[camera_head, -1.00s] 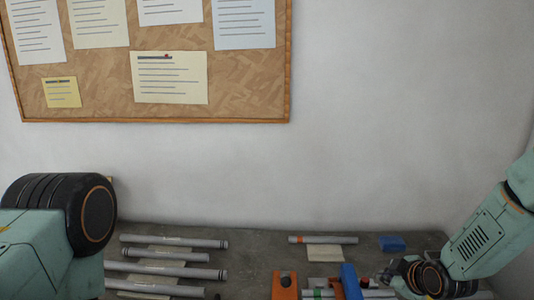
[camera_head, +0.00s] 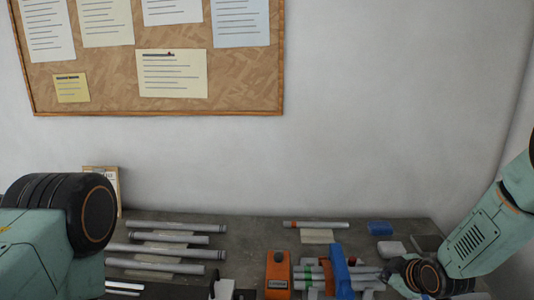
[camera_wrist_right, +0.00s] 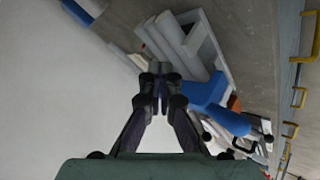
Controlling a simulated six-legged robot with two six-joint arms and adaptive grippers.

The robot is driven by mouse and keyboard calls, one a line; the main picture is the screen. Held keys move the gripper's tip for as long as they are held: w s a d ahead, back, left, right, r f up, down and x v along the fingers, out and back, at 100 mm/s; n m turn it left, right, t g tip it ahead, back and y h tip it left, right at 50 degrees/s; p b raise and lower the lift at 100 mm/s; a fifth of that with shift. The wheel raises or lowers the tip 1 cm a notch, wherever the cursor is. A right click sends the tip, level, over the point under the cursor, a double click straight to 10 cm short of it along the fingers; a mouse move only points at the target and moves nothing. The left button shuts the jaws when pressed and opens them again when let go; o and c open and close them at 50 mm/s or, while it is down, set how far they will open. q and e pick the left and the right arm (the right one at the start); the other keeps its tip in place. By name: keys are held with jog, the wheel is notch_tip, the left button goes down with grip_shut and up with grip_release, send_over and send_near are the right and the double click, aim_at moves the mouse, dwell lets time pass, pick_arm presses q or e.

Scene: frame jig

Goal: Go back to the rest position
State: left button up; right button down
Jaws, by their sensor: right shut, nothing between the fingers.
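My right gripper (camera_head: 396,274) is at the right end of the table in the head view, mostly hidden by its own wrist. In the right wrist view its dark fingers (camera_wrist_right: 160,88) are together, with nothing between them. They appear above pale tubes and a blue clamp-like part (camera_wrist_right: 205,92), which also shows in the head view (camera_head: 341,270). I cannot tell any contact. My left arm shows at the left edge of the head view, but its gripper does not.
Several grey tubes (camera_head: 165,252) lie on the dark table (camera_head: 262,232) at left. An orange block (camera_head: 277,272) stands in the middle. A cork board (camera_head: 115,95) hangs on the wall.

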jog(key=s+m, duration=0.1)
jog(key=s+a+f+m, duration=0.1)
jog(key=s+m, duration=0.1)
jog(key=s+a+f+m, duration=0.1)
jog(key=s, duration=0.1)
jog(key=shift+f+m+g+b, duration=0.15)
jog(key=shift+m+g+b, duration=0.15)
jog(key=shift+m+b, duration=0.1)
pick_arm(q)
notch_tip(320, 180, down, 22)
jog(key=b, duration=2.1)
jog(key=shift+a, duration=0.15)
pick_arm(e)
jog(key=s+a+f+m+g, duration=0.1)
jog(key=s+f+m+g, duration=0.1)
jog(key=s+f, duration=0.9)
jog(key=s+a+f+m+g, duration=0.2)
jog(key=s+f+g, duration=0.1)
jog(key=s+f, duration=0.8)
jog(key=s+a+f+m+g+h, duration=0.1)
jog(key=s+a+f+m+g, duration=0.1)
jog(key=s+f, duration=0.9)
jog(key=s+g, duration=0.1)
jog(key=s, duration=0.3)
jog(key=shift+g, duration=0.3)
pick_arm(q)
jog(key=shift+s, duration=0.15)
pick_arm(e)
jog(key=shift+s+a+r, duration=0.1)
jog(key=shift+a, duration=0.05)
